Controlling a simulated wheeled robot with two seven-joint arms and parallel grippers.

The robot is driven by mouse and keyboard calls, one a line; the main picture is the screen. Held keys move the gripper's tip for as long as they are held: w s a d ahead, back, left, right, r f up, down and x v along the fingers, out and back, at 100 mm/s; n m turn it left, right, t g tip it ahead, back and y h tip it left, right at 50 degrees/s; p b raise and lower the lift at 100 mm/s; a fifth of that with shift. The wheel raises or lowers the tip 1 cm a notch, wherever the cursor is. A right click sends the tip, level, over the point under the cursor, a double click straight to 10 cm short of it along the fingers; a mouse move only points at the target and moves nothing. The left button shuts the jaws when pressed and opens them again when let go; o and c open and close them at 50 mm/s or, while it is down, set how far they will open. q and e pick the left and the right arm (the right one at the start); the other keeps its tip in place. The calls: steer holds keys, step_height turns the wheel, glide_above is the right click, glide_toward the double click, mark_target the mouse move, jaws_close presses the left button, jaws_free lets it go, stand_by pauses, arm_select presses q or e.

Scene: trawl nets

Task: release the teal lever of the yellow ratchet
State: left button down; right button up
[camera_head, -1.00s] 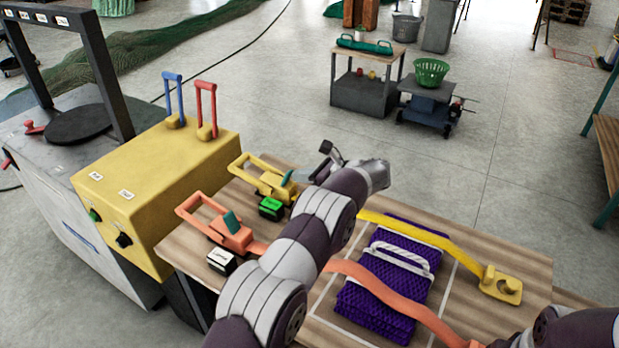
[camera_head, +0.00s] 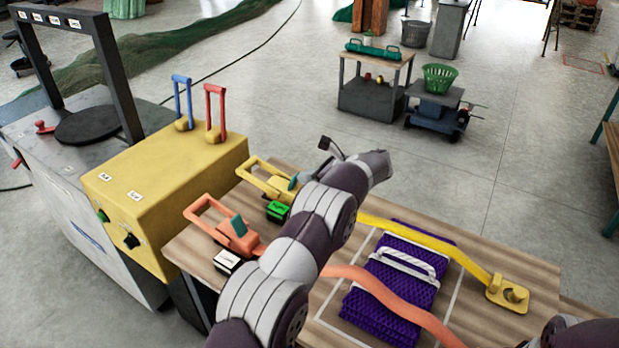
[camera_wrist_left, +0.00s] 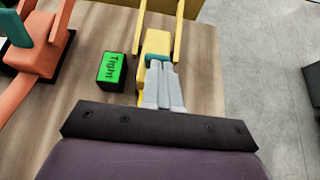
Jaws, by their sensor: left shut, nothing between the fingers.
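The yellow ratchet (camera_head: 266,177) lies at the back left of the wooden table, its looped handle pointing up and left. Its teal lever (camera_head: 294,182) shows beside my left arm. In the left wrist view the teal lever (camera_wrist_left: 157,59) is at the tips of my left gripper (camera_wrist_left: 158,68), which is shut and empty. The fingertips overlap the lever there; I cannot tell whether they touch it. A green indicator reading "Tight" (camera_wrist_left: 112,69) sits beside the ratchet. In the head view my arm hides the left fingers. My right gripper is out of view.
An orange ratchet (camera_head: 238,236) with its own teal lever and a white indicator (camera_head: 228,262) stands nearby. Yellow and orange straps cross a purple folded net (camera_head: 390,293). A yellow control box (camera_head: 165,195) stands left of the table.

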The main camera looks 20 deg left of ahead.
mark_target(296, 174)
arm_select(q)
steer(key=shift+h, duration=0.7)
steer(key=shift+w+a+r, duration=0.1)
steer(key=shift+a+r, duration=0.2)
steer(key=shift+a, duration=0.35)
steer(key=shift+w+a+r, duration=0.1)
steer(key=shift+a+r, duration=0.2)
steer(key=shift+a, duration=0.3)
steer(key=shift+w+a+r, duration=0.1)
steer(key=shift+a+r, duration=0.2)
steer(key=shift+a, duration=0.35)
steer(key=shift+r, duration=0.1)
steer(key=shift+r+p, duration=0.45)
steer(key=shift+r, duration=0.25)
